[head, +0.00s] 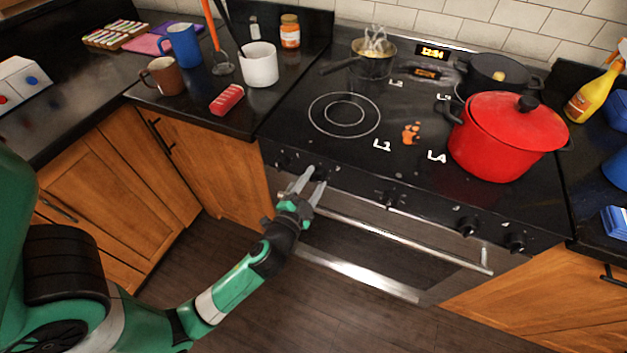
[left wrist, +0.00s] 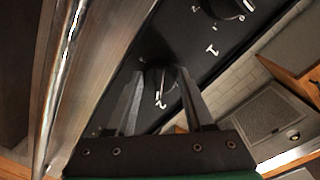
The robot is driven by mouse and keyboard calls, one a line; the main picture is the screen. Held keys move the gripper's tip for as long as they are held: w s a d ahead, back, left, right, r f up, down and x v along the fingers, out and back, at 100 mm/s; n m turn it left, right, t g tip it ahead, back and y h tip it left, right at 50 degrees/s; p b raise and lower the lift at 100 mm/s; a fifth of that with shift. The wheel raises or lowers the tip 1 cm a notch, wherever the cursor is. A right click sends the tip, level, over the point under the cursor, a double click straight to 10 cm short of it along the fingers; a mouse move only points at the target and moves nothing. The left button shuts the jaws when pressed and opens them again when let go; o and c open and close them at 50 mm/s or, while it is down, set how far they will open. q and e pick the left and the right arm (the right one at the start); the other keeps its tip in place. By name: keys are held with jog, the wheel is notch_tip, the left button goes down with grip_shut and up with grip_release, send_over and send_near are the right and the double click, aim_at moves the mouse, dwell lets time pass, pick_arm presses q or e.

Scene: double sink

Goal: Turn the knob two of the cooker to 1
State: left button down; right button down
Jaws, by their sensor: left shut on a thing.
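The cooker (head: 420,170) has a black front panel with a row of dark knobs. My left gripper (head: 311,178) is at the second knob (head: 321,173) from the left, with its fingers pointing at the panel. In the left wrist view the fingers lie on either side of this black knob (left wrist: 161,76), shut on it. A white mark like a 2 shows beside it. The knob's pointer setting is too hidden to read. A neighbouring knob (left wrist: 228,8), with a white 1 near it, is clear of the fingers. My right gripper is not in view.
The oven handle (head: 400,240) runs below the knobs, close to my left gripper. On the hob stand a red pot (head: 505,145), a dark pot (head: 497,72) and a small pan (head: 373,65).

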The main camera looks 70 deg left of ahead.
pick_arm(q)
jog(key=shift+c, duration=1.4)
grip_release()
jog(key=v, duration=1.1)
jog(key=shift+s+d+b, duration=0.2)
jog(key=shift+d+b, duration=0.05)
jog(key=shift+b, duration=0.05)
